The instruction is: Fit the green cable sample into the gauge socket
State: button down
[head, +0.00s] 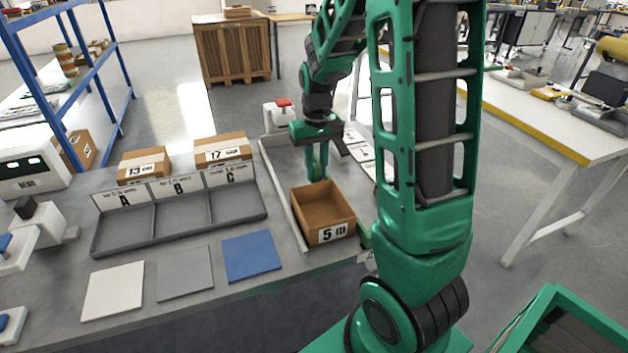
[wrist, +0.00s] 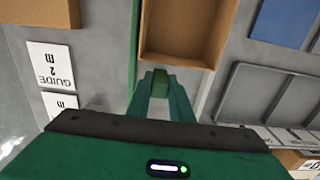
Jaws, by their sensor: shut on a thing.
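My gripper (head: 318,178) points down at the back edge of an open cardboard box (head: 325,207) marked 5 m. In the wrist view my gripper (wrist: 161,82) has its two green fingers closed around a small dark green piece (wrist: 161,78). This appears to be the green cable sample, seen end-on; its length and shape are hidden. The fingertips are beside the box's back wall (wrist: 172,63); whether they touch it I cannot tell. The inside of the box that shows looks empty. I cannot make out the gauge socket in either view.
A grey tray (head: 150,243) with compartments A, B and C stands left of the box. White, grey and blue mats (head: 251,256) lie in front. White devices (head: 30,230) stand at far left, and a red-topped one (head: 283,108) behind. Guide cards (wrist: 52,65) lie beside the box.

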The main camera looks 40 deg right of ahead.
aim_at(316, 180)
jog(key=shift+f, duration=1.8)
jog(key=c, duration=1.6)
grip_release()
jog(key=shift+f, duration=0.1)
